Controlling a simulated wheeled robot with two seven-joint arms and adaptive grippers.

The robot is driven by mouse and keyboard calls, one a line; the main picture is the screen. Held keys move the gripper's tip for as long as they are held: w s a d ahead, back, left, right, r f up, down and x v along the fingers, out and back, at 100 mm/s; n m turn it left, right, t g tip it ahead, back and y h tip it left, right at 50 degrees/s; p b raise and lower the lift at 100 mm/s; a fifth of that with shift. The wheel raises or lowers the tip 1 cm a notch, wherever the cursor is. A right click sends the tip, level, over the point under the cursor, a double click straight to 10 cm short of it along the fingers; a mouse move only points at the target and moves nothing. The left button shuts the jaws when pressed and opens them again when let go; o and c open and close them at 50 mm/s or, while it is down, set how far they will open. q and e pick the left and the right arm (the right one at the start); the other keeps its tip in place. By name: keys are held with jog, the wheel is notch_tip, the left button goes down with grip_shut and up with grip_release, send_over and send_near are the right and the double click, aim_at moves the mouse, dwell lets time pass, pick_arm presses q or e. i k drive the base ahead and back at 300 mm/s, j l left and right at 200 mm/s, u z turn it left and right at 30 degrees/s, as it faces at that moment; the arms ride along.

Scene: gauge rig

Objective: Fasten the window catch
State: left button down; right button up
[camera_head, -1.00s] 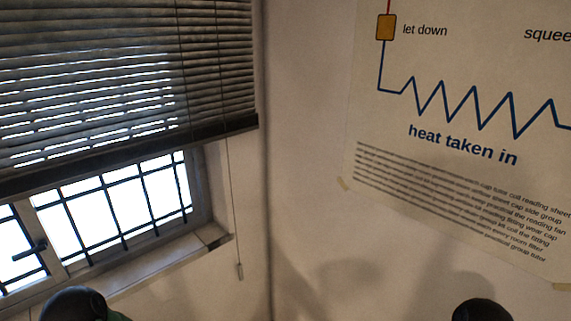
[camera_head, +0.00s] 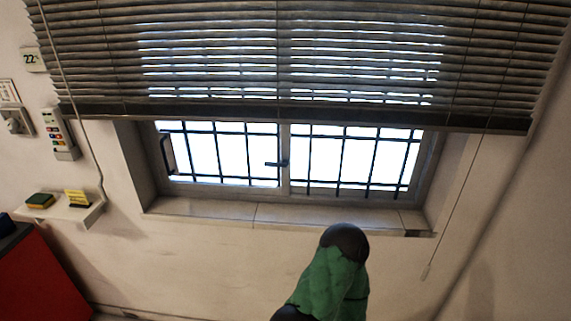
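The window (camera_head: 288,160) is in the middle of the view, with dark bars across its bright panes. The window catch (camera_head: 276,163) is a small dark handle on the middle upright between the two panes. It lies roughly level, pointing left. Whether it is engaged cannot be told from here. A green and black part of my arm (camera_head: 335,275) rises at the bottom centre, below the sill. Neither gripper's fingers show in the view.
A half-lowered blind (camera_head: 300,115) hangs over the window's upper part, with cords at both sides. The sill (camera_head: 230,212) is clear. A small shelf (camera_head: 65,212) with a sponge and yellow item, a wall-mounted remote (camera_head: 60,138) and a red cabinet (camera_head: 40,280) are at left.

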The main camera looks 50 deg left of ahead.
aim_at(283, 164)
jog(key=u, duration=1.9)
